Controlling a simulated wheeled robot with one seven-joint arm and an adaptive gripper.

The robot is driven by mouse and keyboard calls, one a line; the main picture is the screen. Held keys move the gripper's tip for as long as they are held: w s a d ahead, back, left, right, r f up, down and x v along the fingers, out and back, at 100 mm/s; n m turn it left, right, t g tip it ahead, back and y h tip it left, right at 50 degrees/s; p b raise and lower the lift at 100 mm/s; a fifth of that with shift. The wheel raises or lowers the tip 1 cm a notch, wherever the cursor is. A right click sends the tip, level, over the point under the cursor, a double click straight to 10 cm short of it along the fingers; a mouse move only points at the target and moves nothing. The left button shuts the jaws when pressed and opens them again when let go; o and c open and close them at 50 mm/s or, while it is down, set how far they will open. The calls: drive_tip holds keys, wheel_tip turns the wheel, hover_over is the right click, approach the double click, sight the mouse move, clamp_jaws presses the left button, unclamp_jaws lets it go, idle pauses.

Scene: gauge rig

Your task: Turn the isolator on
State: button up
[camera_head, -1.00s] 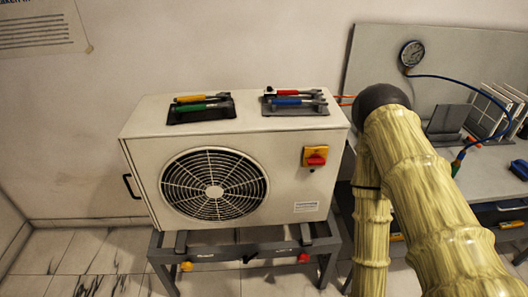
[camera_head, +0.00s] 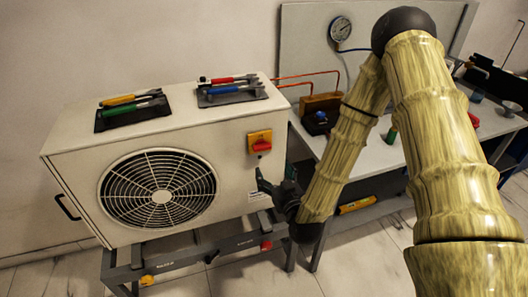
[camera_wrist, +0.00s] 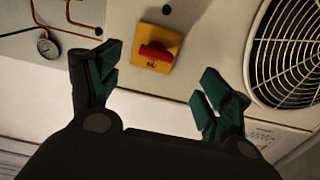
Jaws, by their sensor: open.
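The isolator is a yellow square plate (camera_head: 260,136) with a red handle (camera_head: 262,146) on the front of the white fan unit, near its right edge. In the wrist view the yellow plate (camera_wrist: 171,40) and its red handle (camera_wrist: 155,52) show ahead of my gripper, roughly between the fingers. The red handle lies across the plate in the head view. My gripper (camera_head: 268,186) is below and slightly right of the isolator, apart from it. In the wrist view my gripper (camera_wrist: 158,88) has its green-padded fingers spread, with nothing between them.
The white fan unit (camera_head: 90,160) stands on a dark metal frame (camera_head: 185,262). Two black trays with coloured tools lie on top. A grey bench (camera_head: 365,150) with a gauge (camera_head: 340,29) and copper pipes (camera_head: 310,74) is to the right.

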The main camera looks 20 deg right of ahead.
sight(263, 149)
drive_tip(key=w+p, duration=0.1)
drive_tip(key=w, duration=0.2)
drive_tip(key=w+p, duration=0.1)
drive_tip(key=w, duration=0.3)
drive_tip(key=w+p, duration=0.1)
drive_tip(key=w, duration=0.3)
drive_tip(key=shift+r+p, duration=0.35)
drive_tip(key=shift+r, duration=0.05)
drive_tip(key=c, duration=1)
